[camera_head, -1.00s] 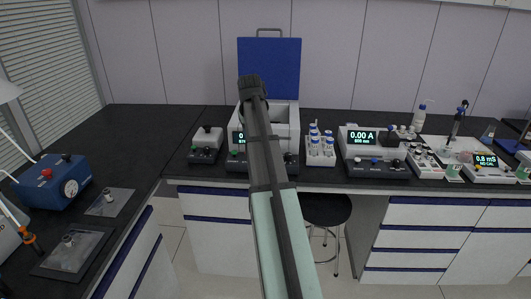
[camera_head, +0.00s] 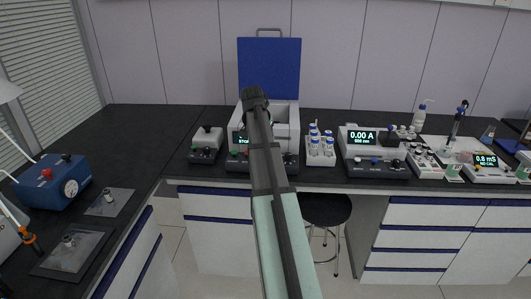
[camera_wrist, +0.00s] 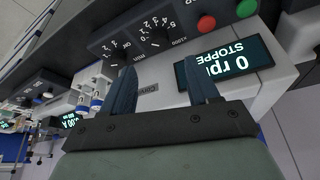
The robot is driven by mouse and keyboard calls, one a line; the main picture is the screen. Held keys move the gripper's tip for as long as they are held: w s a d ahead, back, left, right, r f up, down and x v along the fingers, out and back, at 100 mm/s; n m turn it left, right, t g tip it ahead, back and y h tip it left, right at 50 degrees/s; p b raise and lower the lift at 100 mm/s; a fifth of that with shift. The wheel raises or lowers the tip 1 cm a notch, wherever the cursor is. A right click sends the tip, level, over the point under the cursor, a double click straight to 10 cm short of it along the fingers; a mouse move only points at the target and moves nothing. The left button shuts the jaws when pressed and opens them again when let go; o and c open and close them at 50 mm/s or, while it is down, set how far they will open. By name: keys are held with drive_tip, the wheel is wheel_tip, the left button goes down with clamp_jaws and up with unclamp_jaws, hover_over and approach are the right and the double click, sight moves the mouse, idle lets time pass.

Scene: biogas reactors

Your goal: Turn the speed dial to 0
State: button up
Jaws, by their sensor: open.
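My gripper (camera_wrist: 164,82) is open and empty, its two dark fingers apart above the device's front. In the head view its dark end (camera_head: 253,98) covers part of the white device (camera_head: 284,112) with the raised blue lid. In the wrist view, a black control panel carries two black dials with white number scales. One dial (camera_wrist: 155,38) is near the middle; the other (camera_wrist: 118,56) is left of it, beyond the left fingertip. I cannot surely read which is the speed dial or where it points. The display (camera_wrist: 228,62) reads 0 rpm and STOPPE, its end cut off.
A green button (camera_wrist: 248,6) and a red button (camera_wrist: 206,22) sit beside the dials. A rack of blue-capped bottles (camera_head: 321,152) stands right of the device.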

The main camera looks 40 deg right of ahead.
drive_tip(key=x, duration=0.9)
drive_tip(key=shift+d+f, duration=0.1)
drive_tip(key=c, duration=1)
drive_tip(key=shift+c, duration=0.2)
drive_tip(key=shift+s+d+n+t+y, duration=0.1)
drive_tip(key=shift+n+t+y, duration=0.3)
drive_tip(key=shift+n, duration=1.05)
drive_tip(key=shift+d+n+t+y, duration=0.1)
drive_tip(key=shift+n+t+y, duration=0.25)
drive_tip(key=shift+n, duration=1.1)
